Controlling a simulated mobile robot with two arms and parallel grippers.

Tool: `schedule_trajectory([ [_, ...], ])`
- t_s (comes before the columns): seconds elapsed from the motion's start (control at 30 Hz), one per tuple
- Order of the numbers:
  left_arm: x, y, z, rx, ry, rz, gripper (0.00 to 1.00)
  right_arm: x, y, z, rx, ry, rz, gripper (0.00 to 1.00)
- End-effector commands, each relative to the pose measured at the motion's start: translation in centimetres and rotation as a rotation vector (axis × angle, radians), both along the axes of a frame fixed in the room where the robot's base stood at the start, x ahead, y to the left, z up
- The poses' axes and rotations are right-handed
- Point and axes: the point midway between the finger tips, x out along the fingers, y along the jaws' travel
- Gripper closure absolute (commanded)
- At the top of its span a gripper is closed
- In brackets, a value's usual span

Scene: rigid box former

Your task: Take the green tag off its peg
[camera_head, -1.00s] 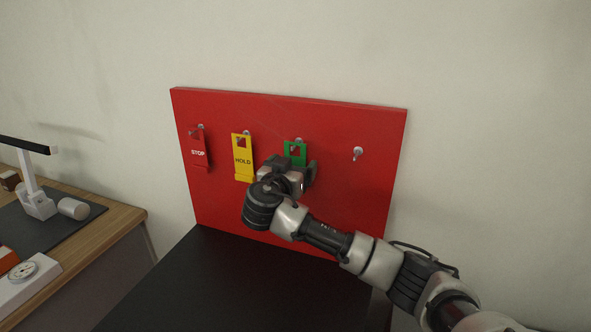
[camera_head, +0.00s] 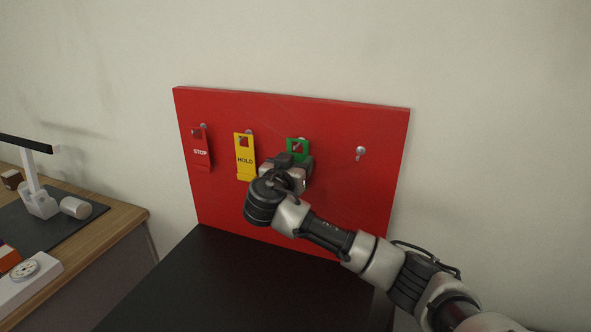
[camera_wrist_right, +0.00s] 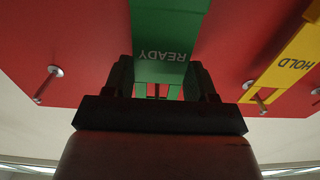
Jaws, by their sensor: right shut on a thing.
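The green tag (camera_head: 297,145) hangs on its peg on the red board, third from the left. Its square hole shows at the top, with the peg in it; its lower part is hidden by my right gripper (camera_head: 290,168). In the right wrist view the green tag (camera_wrist_right: 168,35) reads READY upside down and runs between the two dark fingers of my right gripper (camera_wrist_right: 160,80), which are shut on it. My left gripper is in neither view.
On the red board (camera_head: 340,200) hang a red STOP tag (camera_head: 200,150) and a yellow HOLD tag (camera_head: 244,155) close to my gripper's left. An empty peg (camera_head: 360,151) sits at right. A black surface (camera_head: 230,285) lies below; a wooden bench (camera_head: 125,220) stands left.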

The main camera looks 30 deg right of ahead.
Motion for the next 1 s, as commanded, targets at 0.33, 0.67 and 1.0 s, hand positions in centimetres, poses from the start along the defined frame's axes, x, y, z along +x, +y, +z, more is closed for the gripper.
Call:
schedule_trajectory([
  [0.33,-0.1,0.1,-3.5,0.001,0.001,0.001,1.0,-3.6,4.2,0.2,0.005,-0.002,0.006,0.66],
  [0.67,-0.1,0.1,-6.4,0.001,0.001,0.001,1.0,-9.1,10.3,0.4,0.005,-0.002,0.005,0.66],
  [1.0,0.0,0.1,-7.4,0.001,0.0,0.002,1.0,-11.8,13.2,0.7,0.001,0.001,0.001,0.66],
])
